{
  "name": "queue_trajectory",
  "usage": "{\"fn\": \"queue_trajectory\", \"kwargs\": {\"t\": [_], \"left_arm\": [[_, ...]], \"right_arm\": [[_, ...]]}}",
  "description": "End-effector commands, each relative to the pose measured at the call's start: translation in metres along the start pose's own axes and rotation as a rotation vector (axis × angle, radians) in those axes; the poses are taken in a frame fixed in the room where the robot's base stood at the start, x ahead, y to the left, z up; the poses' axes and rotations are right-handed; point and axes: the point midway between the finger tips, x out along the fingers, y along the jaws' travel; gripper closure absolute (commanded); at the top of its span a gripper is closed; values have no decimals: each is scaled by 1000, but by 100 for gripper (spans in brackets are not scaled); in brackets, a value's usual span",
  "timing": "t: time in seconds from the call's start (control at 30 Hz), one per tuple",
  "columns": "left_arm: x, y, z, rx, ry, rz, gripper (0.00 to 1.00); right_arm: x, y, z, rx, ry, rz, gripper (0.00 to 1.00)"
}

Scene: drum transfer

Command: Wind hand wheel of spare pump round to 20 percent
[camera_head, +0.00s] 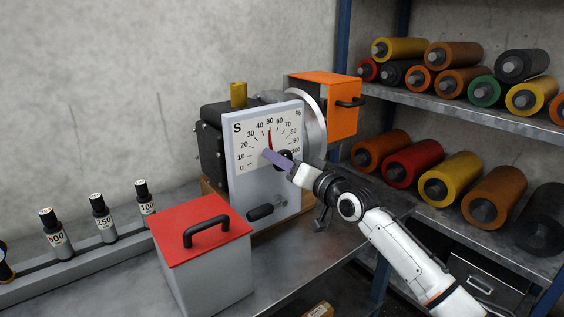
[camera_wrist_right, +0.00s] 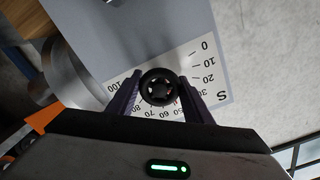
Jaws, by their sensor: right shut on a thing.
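The spare pump has a grey-white front panel (camera_head: 265,185) with a scale marked 0 to 100 percent and the letter S. Its red needle (camera_head: 269,138) stands at about 50. The black hand wheel (camera_head: 285,154) sits just below the scale and is partly hidden by my right gripper (camera_head: 280,160). In the right wrist view the round hand wheel (camera_wrist_right: 159,87) lies between the two purple fingers of my right gripper (camera_wrist_right: 160,82), which is shut on it. My left gripper is not in view.
A black handle (camera_head: 267,210) sticks out low on the panel. A red-lidded grey box (camera_head: 205,265) stands in front on the bench. An orange box (camera_head: 335,95) is behind right. Labelled weights (camera_head: 101,220) stand left. Shelves with coloured rollers (camera_head: 450,178) are right.

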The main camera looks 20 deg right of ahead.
Motion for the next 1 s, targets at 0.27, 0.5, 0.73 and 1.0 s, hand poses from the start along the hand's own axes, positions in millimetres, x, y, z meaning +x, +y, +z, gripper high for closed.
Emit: {"fn": "queue_trajectory", "kwargs": {"t": [0.27,0.5,0.73,1.0], "left_arm": [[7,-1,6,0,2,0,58],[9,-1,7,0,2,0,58],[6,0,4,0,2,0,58],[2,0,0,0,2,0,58]], "right_arm": [[0,2,1,-218,-1,1,77],[0,1,1,-447,-2,1,77],[0,1,0,-653,-3,1,77],[0,1,0,-837,-4,1,77]]}}
